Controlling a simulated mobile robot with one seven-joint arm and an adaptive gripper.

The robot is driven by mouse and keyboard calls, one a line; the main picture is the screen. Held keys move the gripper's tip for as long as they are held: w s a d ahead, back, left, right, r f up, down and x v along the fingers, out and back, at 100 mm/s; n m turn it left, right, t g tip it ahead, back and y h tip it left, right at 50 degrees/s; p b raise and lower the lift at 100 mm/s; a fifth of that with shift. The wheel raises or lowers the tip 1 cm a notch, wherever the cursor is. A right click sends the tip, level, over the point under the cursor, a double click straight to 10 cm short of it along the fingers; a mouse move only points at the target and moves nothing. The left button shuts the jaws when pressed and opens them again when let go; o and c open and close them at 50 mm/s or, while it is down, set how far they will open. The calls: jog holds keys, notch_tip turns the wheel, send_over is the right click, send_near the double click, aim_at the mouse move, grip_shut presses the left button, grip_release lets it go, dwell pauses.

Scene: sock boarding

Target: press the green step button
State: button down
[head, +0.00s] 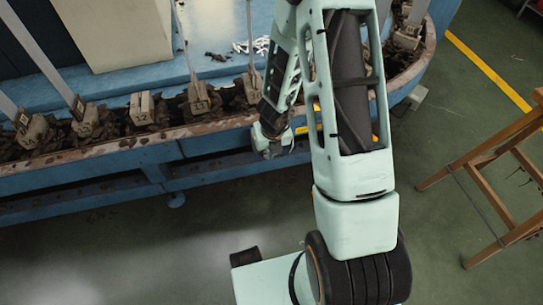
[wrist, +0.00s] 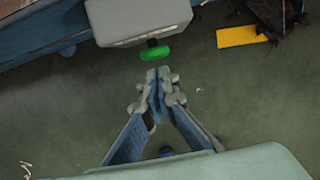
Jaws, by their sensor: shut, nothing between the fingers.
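The green step button (wrist: 154,53) shows in the wrist view, on a short dark stem under the edge of a grey box (wrist: 136,20). My gripper (wrist: 158,72) is shut and empty, its fingertips just below the button in the picture. I cannot tell whether the fingertips touch it; a small gap seems to show. In the head view my gripper (head: 268,150) is small and partly hidden by my arm, beside the front edge of the blue machine (head: 110,160). The button is not discernible in the head view.
The machine's trough holds several numbered blocks (head: 142,108) with upright plates. A yellow plate (wrist: 241,36) lies right of the grey box. A wooden rack (head: 500,175) stands at the right on the green floor (head: 440,120). The floor in front of the machine is clear.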

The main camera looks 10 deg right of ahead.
jog(key=shift+w, duration=0.4)
